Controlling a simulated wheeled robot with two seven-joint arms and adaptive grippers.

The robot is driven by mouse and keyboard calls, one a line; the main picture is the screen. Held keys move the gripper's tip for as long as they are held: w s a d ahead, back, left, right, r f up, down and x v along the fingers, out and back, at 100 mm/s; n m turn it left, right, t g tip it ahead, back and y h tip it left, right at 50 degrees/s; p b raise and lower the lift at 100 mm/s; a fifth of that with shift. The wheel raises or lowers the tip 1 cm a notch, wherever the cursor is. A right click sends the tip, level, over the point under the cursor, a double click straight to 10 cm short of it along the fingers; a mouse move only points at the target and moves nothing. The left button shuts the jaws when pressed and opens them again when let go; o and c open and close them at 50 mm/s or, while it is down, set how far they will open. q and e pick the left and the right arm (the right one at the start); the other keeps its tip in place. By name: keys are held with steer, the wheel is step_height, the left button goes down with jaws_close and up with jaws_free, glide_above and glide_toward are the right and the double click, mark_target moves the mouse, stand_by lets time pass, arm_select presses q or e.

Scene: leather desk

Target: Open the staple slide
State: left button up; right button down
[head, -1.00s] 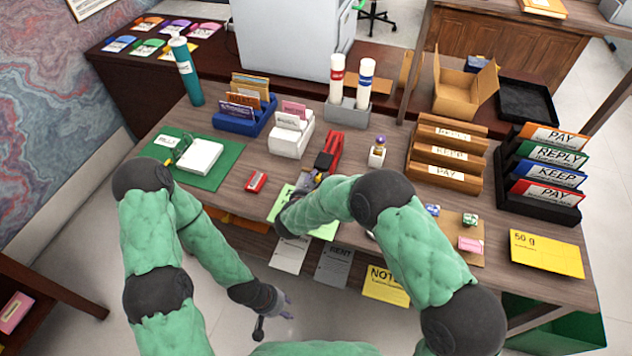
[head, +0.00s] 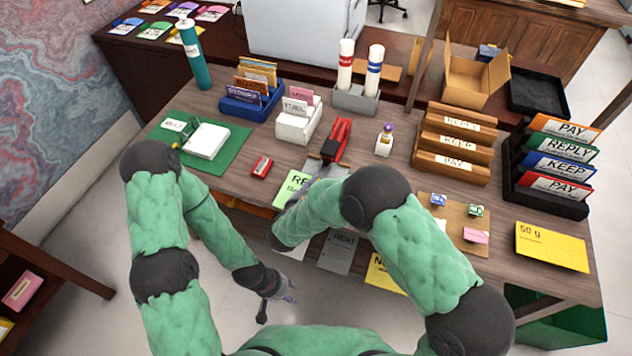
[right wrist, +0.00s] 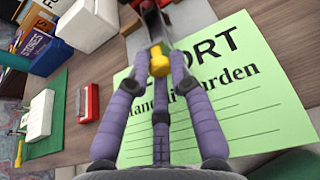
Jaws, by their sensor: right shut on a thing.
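The red and black stapler (head: 336,140) lies on the desk at the middle, pointing away from me. A grey metal part (head: 316,168) shows at its near end. In the right wrist view a metal channel (right wrist: 151,22) runs away from a small yellow knob (right wrist: 159,61). My right gripper (right wrist: 160,72) has its purple fingers closed around this knob, above the green sheet (right wrist: 215,90). In the head view my right arm hides most of this gripper. My left gripper (head: 289,290) hangs empty in front of the desk, low, its small fingers apart.
A small red box (head: 261,167) lies left of the stapler. A white card holder (head: 299,122) stands behind it, and a small bottle (head: 385,140) stands to the right. Wooden trays (head: 452,145) are further right. Bare desk lies between the red box and the stapler.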

steer(key=shift+w+r, duration=0.1)
steer(key=c, duration=1.1)
jaws_free()
steer(key=v, duration=1.2)
